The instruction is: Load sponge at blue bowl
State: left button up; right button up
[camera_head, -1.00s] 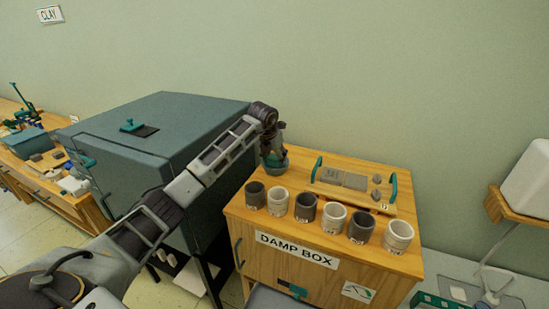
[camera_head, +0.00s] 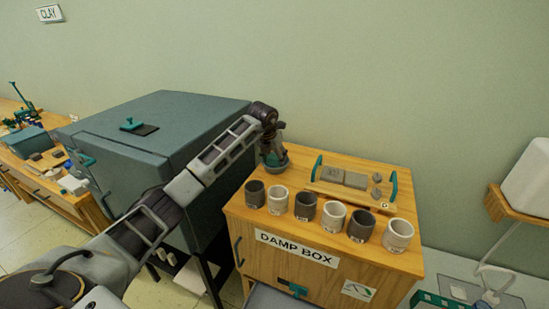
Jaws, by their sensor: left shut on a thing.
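My left gripper (camera_head: 272,148) is at the back left corner of the wooden damp box, pointing down over the blue bowl (camera_head: 275,163). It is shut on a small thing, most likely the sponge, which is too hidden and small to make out. The bowl stands on the box top, partly covered by the gripper; its inside is hidden. I cannot tell whether the fingers or the held thing touch the bowl. My right gripper is not in view.
Several grey and white cups (camera_head: 305,206) stand in a row along the front of the damp box (camera_head: 238,205). A wooden tray (camera_head: 330,190) with teal handles and grey pieces lies behind them. A large grey-green cabinet (camera_head: 185,110) stands left, under my arm.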

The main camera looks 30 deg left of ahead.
aim_at(274, 158)
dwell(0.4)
pick_arm(q)
jog(key=shift+r+p, duration=2.2)
jog(key=shift+r, duration=1.3)
jog(key=shift+s+f, duration=0.1)
